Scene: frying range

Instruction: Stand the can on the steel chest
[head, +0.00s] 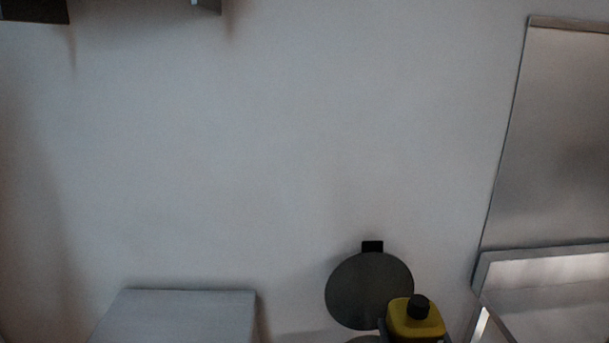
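The can (414,321) is a yellow container with a black cap (418,306), at the bottom edge right of the middle in the head view. It looks upright; its lower part is cut off by the frame. Narrow grey edges show at both its sides; I cannot tell whether they are fingers of my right gripper. A grey flat-topped box (185,315) at the lower left looks like the steel chest; only its top part shows. My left gripper is not in view.
A dark round disc (368,291) with a black tab is behind the can, near the pale wall (280,140). Steel equipment with a tall back panel (555,140) stands at the right. Dark fixtures (35,10) hang at the top left.

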